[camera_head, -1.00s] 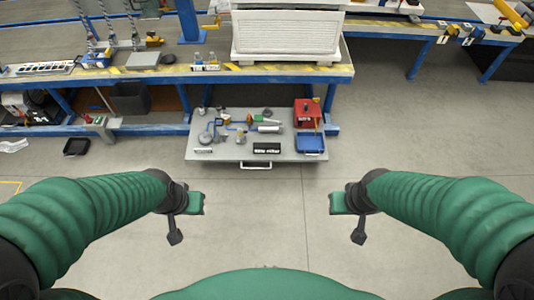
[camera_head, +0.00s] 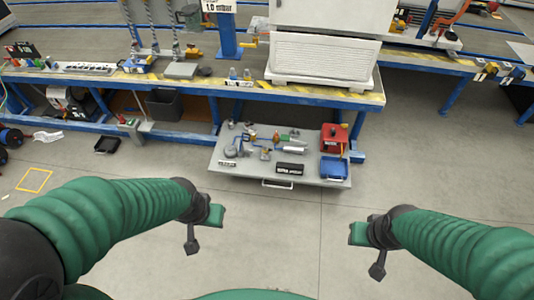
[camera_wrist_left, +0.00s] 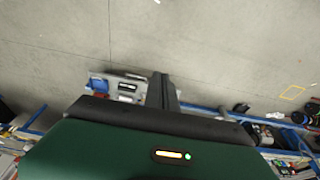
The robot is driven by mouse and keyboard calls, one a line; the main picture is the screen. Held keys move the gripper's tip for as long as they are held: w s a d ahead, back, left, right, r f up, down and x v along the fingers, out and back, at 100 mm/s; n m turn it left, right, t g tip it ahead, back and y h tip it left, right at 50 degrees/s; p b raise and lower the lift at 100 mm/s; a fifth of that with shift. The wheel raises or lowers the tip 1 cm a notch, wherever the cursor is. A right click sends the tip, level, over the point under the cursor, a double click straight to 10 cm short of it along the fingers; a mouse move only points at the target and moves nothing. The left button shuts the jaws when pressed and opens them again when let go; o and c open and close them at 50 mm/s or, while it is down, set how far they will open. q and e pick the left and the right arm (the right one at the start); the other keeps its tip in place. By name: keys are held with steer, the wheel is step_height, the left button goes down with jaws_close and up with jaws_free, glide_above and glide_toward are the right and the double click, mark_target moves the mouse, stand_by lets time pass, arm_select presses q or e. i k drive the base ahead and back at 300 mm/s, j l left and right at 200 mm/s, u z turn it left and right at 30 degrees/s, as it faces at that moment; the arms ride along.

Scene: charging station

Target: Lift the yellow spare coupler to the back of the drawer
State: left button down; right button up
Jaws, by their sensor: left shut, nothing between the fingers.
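The open drawer (camera_head: 238,174) is pulled out below the workbench and holds several small parts. Among them is a small yellowish piece (camera_head: 265,155); it is too small for me to tell whether it is the yellow spare coupler. My left gripper (camera_head: 191,245) is shut and empty, in front of the drawer and to its left. In the left wrist view its dark fingers (camera_wrist_left: 162,92) point toward the floor and drawer. My right gripper (camera_head: 377,271) hangs in front of the drawer and to its right, apart from everything. Its jaws are too small to judge.
A red box (camera_head: 334,138) and a blue tray (camera_head: 333,167) sit at the drawer's right side. A black labelled block (camera_head: 290,169) lies near its front edge, above the drawer handle (camera_head: 277,184). The blue-framed workbench (camera_head: 345,98) overhangs behind. The floor in front is clear.

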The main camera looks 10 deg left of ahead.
mark_target(265, 152)
steer(key=i+j+z, duration=0.35)
steer(key=i, duration=0.3)
steer(key=i+j+z, duration=0.35)
steer(key=i+j, duration=0.2)
steer(key=i+j+z, duration=0.35)
steer(key=i+j, duration=0.15)
steer(key=j, duration=0.3)
